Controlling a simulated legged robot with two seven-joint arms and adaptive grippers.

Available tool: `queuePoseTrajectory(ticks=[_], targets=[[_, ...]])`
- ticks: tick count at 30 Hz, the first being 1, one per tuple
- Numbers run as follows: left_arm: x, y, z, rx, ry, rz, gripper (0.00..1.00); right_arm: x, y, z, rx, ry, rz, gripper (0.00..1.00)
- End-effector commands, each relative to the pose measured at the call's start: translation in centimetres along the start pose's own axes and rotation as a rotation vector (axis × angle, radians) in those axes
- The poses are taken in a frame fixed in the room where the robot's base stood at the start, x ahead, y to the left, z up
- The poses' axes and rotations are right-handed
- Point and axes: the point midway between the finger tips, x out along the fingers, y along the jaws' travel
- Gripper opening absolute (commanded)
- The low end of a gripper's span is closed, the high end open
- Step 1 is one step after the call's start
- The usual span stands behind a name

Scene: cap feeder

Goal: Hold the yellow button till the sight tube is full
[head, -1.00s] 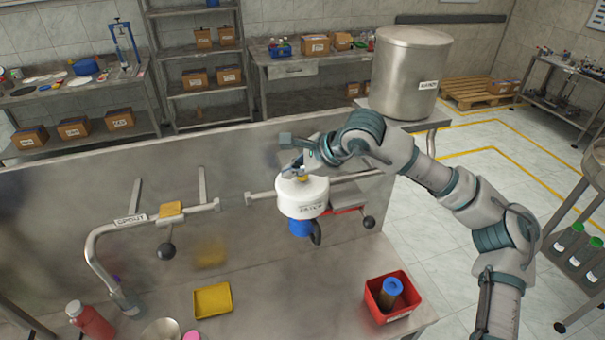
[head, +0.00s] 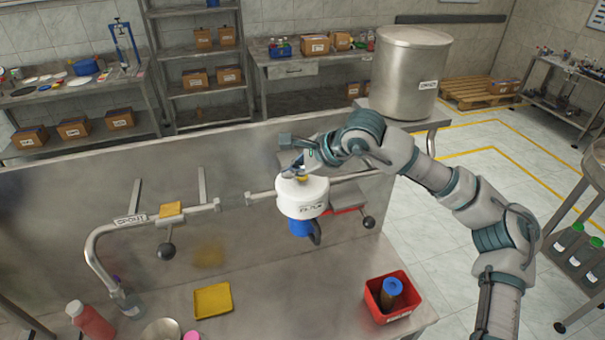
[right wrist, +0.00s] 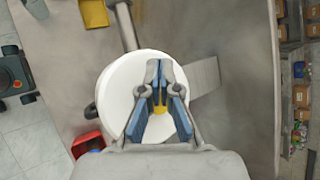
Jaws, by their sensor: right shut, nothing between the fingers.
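A white round cap feeder (head: 302,195) with a blurred label and a blue lower part (head: 301,228) is set on the metal panel. The yellow button (head: 301,180) shows as a small spot on its top, mostly covered by my gripper. My right gripper (head: 295,169) is shut and empty, its fingertips over the feeder's top at the button. In the right wrist view, yellow (right wrist: 160,108) shows between the blue-padded fingers (right wrist: 159,68) above the white top. I cannot tell whether the button is pressed. No sight tube or its fill can be made out. My left gripper is out of view.
A red bin (head: 391,298) with a blue-capped item stands at the right counter edge. A yellow tray (head: 213,301) lies at the middle. A pipe (head: 98,245) bends down at the left, near a red bottle (head: 90,320). A large steel drum (head: 408,75) stands behind.

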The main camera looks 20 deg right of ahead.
Motion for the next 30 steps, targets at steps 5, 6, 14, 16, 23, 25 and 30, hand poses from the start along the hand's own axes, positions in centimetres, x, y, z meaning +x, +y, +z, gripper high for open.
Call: queuePoseTrajectory(ticks=[5, 6, 14, 16, 23, 25, 30], targets=[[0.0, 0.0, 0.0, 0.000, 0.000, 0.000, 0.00, 0.0, 0.0, 0.0, 0.000, 0.000, 0.000, 0.00], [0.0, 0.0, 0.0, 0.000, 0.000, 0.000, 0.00, 0.0, 0.0, 0.0, 0.000, 0.000, 0.000, 0.00], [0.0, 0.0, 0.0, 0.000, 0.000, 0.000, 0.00, 0.0, 0.0, 0.0, 0.000, 0.000, 0.000, 0.00], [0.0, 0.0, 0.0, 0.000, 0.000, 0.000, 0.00, 0.0, 0.0, 0.0, 0.000, 0.000, 0.000, 0.00], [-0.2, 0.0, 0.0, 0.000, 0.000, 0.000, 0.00, -0.3, -0.2, -0.2, 0.002, 0.000, 0.000, 0.00], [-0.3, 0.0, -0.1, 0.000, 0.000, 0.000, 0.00, -0.7, -0.4, -0.3, 0.002, -0.001, -0.001, 0.00], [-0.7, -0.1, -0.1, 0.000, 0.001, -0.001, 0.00, -1.5, -0.8, -0.8, 0.001, 0.000, 0.000, 0.00]])
